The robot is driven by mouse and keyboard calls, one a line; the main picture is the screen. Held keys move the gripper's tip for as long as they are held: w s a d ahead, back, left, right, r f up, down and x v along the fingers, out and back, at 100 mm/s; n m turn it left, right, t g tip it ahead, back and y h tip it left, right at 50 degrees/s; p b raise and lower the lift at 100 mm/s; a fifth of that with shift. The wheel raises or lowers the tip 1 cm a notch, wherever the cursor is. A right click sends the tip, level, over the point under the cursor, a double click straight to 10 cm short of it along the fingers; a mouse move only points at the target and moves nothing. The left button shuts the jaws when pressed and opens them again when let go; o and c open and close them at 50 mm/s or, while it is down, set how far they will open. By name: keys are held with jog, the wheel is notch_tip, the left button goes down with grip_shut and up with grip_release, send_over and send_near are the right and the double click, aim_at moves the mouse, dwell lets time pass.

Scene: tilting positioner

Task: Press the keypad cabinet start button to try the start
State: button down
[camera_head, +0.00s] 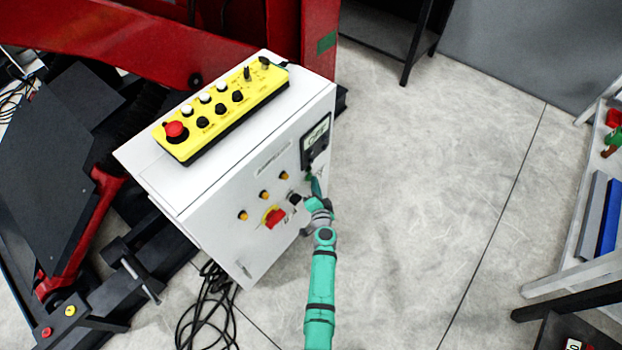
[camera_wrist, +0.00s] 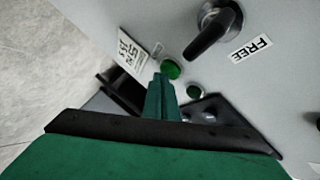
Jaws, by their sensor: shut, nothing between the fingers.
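The white cabinet (camera_head: 235,190) stands at centre left, with a dark keypad and display panel (camera_head: 315,143) on its front face. In the wrist view a round green button (camera_wrist: 171,69) lies just beyond my fingertips. My gripper (camera_wrist: 162,82) is shut and empty, pointing at the cabinet face. Its tips overlap the edge of the first green button; contact cannot be told. In the head view my gripper (camera_head: 316,188) hides part of this area.
A black rotary switch (camera_wrist: 215,28) marked FREE is near the buttons. A red-and-yellow switch (camera_head: 273,216) and orange lamps are on the same face. A yellow control box (camera_head: 220,110) lies on top. Cables lie below. Open floor is at right.

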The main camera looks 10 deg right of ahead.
jog(key=shift+s+d, duration=0.55)
jog(key=shift+s, duration=0.1)
jog(key=shift+s, duration=0.1)
jog(key=shift+s+d, duration=0.8)
jog(key=shift+s, duration=0.15)
jog(key=shift+s+d, duration=0.75)
jog(key=shift+s, duration=0.2)
jog(key=shift+s, duration=0.1)
